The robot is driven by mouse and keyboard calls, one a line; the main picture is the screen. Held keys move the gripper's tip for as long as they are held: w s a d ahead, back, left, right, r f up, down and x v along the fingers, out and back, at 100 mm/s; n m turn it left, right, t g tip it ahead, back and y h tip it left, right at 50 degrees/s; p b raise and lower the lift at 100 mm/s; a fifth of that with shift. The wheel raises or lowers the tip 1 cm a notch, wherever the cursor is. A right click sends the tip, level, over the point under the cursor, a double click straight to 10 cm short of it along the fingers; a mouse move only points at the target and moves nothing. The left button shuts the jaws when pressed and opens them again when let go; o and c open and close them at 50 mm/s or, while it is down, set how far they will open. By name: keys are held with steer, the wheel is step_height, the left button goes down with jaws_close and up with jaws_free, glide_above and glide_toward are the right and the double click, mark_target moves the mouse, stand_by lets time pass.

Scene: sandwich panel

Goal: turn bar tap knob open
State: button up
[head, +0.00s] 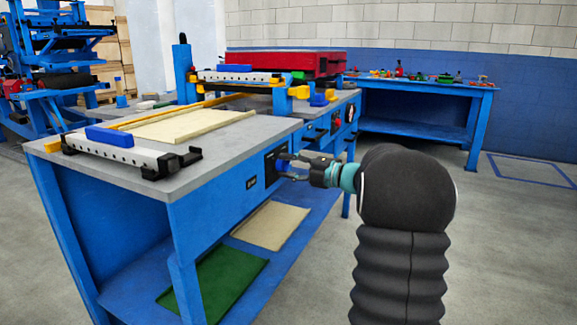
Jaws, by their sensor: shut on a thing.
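My gripper (288,166) reaches in from the right, level with the front face of the blue workbench. Its fingers are shut on a small blue knob (283,161) in front of a black plate (270,167) on that face. The fingers and my arm cover part of the knob, so how far it is turned cannot be told. A small dark label (251,182) sits left of the plate.
The workbench's grey top (215,162) carries a white clamp bar (130,155) and a beige panel (187,124). More controls (336,120) sit further along its front. A green sheet (212,283) lies on the lower shelf. The floor right of the bench is open.

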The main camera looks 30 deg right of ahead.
steer(key=o, duration=1.1)
steer(key=shift+o, duration=0.2)
steer(key=shift+s+d, duration=0.1)
steer(key=v, duration=1.1)
steer(key=shift+s+d, duration=0.25)
steer(key=shift+s, duration=0.05)
